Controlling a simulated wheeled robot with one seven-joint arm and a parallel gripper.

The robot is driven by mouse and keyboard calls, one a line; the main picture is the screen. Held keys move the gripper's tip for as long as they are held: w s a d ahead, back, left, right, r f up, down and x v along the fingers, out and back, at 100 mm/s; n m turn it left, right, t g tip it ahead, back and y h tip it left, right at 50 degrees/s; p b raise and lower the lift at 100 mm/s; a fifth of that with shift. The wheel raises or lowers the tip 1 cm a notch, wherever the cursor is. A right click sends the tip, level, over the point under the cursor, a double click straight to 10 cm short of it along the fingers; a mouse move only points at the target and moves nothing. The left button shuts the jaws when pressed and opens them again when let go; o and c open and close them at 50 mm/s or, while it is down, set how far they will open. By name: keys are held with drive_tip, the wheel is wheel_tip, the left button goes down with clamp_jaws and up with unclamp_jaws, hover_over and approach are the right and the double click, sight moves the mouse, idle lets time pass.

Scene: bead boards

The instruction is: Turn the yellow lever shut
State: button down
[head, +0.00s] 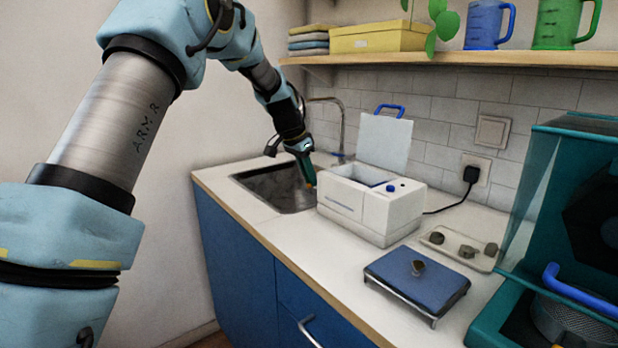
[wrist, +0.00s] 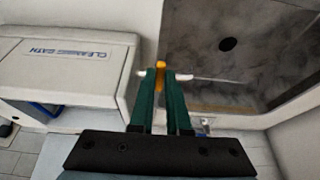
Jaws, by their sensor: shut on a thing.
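The yellow lever (wrist: 160,65) shows between my fingertips in the wrist view, its end poking out past them. My gripper (wrist: 161,78) has two green fingers, shut on the lever, with a pale tip on each outer side. In the head view, my gripper (head: 306,172) reaches down beside the left side of the white cleaning bath (head: 384,213), and a small orange-yellow bit of the lever (head: 311,185) shows below it. The bath's label also shows in the wrist view (wrist: 85,60). The lever's base and its angle to the bath are mostly hidden by the fingers.
The sink (head: 262,190) lies just left of the bath, with a tap (head: 340,118) behind it. The bath's lid (head: 385,141) stands open. A blue scale (head: 417,280), a tray of dark pieces (head: 484,257) and a teal machine (head: 490,318) stand to the right.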

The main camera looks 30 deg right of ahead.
drive_tip(key=c, duration=0.9)
unclamp_jaws()
drive_tip(key=shift+r, duration=0.1)
drive_tip(key=b+v, duration=0.1)
drive_tip(key=v, duration=0.9)
drive_tip(key=shift+a+r+b, duration=0.15)
drive_tip(key=shift+r+b, duration=0.2)
drive_tip(key=s+a+f+n+t+y+p, duration=0.15)
drive_tip(key=a+f+n, duration=0.25)
drive_tip(key=a, duration=0.8)
drive_tip(key=s+a+f+n+g+y, duration=0.15)
drive_tip(key=a+f+n, duration=0.25)
drive_tip(key=a, duration=0.9)
drive_tip(key=s+a+f+n, duration=0.2)
drive_tip(key=s+a, duration=0.3)
drive_tip(key=s+a+f+n+p, duration=0.1)
drive_tip(key=s+a+f+n, duration=0.1)
drive_tip(key=s+a, duration=0.2)
drive_tip(key=s+a+f+n+y, duration=0.1)
drive_tip(key=s+a+f+n, duration=0.1)
drive_tip(key=s+a, duration=0.3)
drive_tip(key=shift+s+a+t, duration=0.3)
drive_tip(key=shift+a, duration=0.3)
